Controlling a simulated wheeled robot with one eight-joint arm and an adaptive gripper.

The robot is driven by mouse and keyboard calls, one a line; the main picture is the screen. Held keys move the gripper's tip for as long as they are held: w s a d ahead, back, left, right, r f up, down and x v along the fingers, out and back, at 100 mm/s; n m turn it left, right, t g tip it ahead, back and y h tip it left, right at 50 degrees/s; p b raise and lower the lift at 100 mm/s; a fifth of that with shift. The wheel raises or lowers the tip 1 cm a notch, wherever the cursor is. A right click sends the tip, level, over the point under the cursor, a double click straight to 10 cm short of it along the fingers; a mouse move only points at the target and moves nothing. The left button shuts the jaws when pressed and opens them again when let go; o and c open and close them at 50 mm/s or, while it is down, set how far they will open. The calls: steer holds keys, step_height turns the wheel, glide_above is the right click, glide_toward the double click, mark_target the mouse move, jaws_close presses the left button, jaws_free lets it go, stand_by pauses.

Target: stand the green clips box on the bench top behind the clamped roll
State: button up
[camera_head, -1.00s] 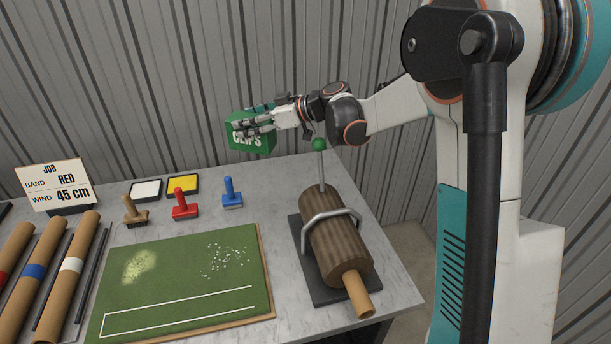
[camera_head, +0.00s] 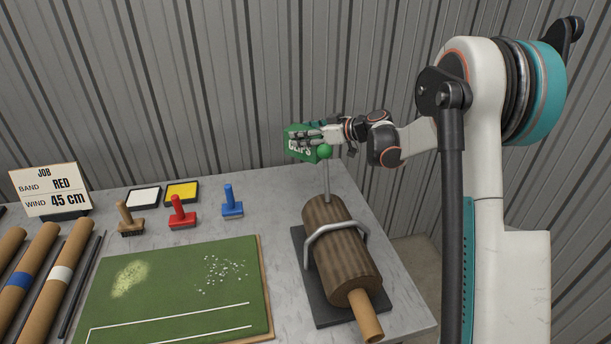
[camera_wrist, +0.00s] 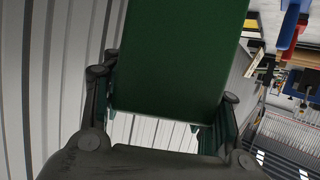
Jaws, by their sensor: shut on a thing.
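The green clips box (camera_head: 297,143) is in my gripper (camera_head: 309,138), above the back right part of the bench top in the head view. My gripper is shut on it, and the fingers hide part of its lettering. In the wrist view the box (camera_wrist: 180,55) fills the upper middle between the fingers. The clamped roll (camera_head: 341,250), brown and ridged around a tan core, lies under a grey metal clamp bar (camera_head: 333,226) on a dark plate. The clamp's lever with a green knob (camera_head: 325,152) stands upright, its knob just in front of the box's lower right in this view.
The grey bench top (camera_head: 275,195) is clear behind the roll, up to the corrugated wall. A green mat (camera_head: 180,290) lies in front.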

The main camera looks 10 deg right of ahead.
step_height(320, 180, down, 13)
steer(key=b, duration=0.4)
steer(key=shift+r, duration=0.1)
steer(key=o, duration=1.3)
steer(key=shift+s+r, duration=0.1)
steer(key=p+v, duration=0.3)
steer(key=v, duration=0.8)
steer(key=shift+s+d, duration=0.3)
